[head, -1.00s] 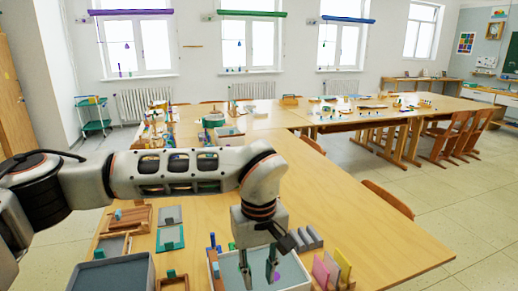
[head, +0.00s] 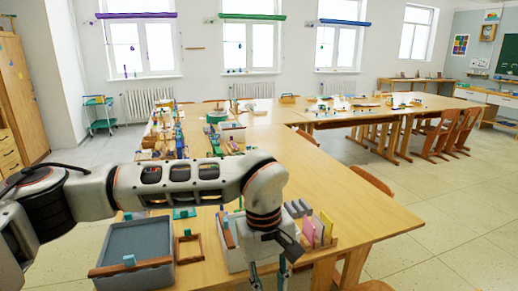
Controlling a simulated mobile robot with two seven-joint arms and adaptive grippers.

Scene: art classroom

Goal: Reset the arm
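My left arm comes in from the left across the near part of the wooden table (head: 345,205). My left gripper (head: 268,277) points down at the bottom centre, in front of a white-walled box (head: 235,257). Its two fingers are apart, with nothing visible between them; the fingertips are cut off by the picture's lower edge. The gripper and wrist hide part of the box. My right gripper is not in view.
A grey bin (head: 138,238) with a wooden bar across its front stands left of the box. A rack with coloured panels (head: 318,228) is right of the gripper. Chairs (head: 372,180) line the table's right side. Floor (head: 450,225) is open at right.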

